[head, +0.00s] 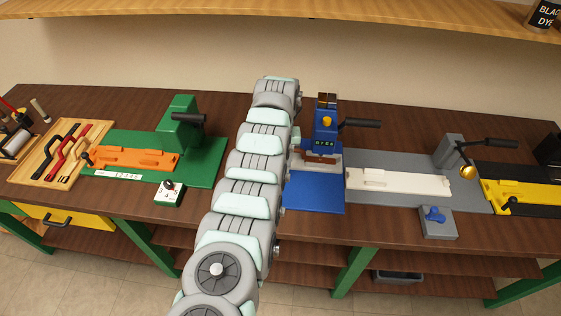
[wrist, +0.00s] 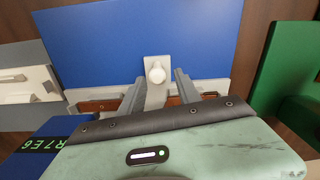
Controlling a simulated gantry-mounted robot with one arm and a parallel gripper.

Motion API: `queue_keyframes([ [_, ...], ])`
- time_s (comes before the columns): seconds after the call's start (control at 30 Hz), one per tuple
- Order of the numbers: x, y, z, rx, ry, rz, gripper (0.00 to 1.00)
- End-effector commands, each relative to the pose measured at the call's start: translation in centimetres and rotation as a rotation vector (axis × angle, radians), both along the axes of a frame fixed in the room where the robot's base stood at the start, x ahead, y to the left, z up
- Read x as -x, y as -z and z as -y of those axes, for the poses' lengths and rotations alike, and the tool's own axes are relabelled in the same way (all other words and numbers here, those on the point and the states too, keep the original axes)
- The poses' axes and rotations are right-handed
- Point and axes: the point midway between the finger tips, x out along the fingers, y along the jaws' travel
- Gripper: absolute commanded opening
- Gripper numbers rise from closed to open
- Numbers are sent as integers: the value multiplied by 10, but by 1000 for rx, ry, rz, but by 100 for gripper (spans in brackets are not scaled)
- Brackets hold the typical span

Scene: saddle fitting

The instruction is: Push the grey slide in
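A light grey upright plate with a round white knob (wrist: 157,73) stands at the blue fixture in the wrist view and looks like part of the grey slide. A pale grey strip (wrist: 85,94) runs behind it beside a brown bar with screws (wrist: 205,96). My gripper (wrist: 160,85) is open, with one finger on each side of the plate. I cannot tell whether either finger touches it. In the head view, the blue fixture (head: 315,195) stands right of my arm, which hides its left side and my gripper.
A green fixture with an orange bar (head: 130,158) stands left. A grey fixture with a white bar (head: 398,182) and a yellow-barred one (head: 530,194) stand right. A lever (head: 360,123) juts from the blue fixture. A wooden tool tray (head: 30,172) is far left.

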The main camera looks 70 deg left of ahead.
Motion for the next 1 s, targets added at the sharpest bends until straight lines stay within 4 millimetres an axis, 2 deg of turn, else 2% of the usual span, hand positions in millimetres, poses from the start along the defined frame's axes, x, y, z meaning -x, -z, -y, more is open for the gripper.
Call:
queue_keyframes([
  [0.3,-1,2,2,4,2,0,45],
  [0.47,-2,-8,2,4,2,0,45],
  [0.57,-2,-22,2,1,2,2,45],
  [0.8,-4,-74,1,-1,4,2,45],
  [1.0,-2,-99,2,2,1,0,45],
])
